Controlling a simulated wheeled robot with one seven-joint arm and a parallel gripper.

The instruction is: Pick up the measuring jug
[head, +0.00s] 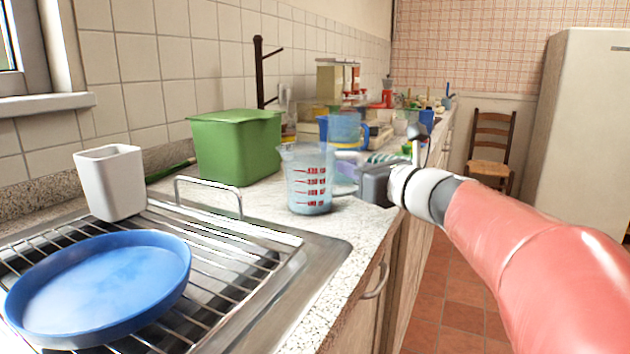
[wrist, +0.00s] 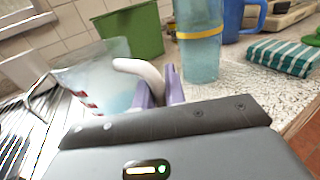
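The measuring jug (head: 308,180) is clear with red markings and stands upright on the counter beside the sink. In the wrist view the jug (wrist: 92,76) fills the left side, with its pale curved handle (wrist: 140,72) reaching between my fingers. My gripper (head: 347,172) comes in from the right at handle height. In the wrist view its two purple fingers (wrist: 160,92) are close together, one on each side of the handle, and look shut on it. The exact contact at the lower handle is partly hidden by the gripper body.
A green bin (head: 236,150) stands behind the jug. A blue dish (head: 100,285) and white cup (head: 112,182) sit on the drying rack at left. Space above the jug is open.

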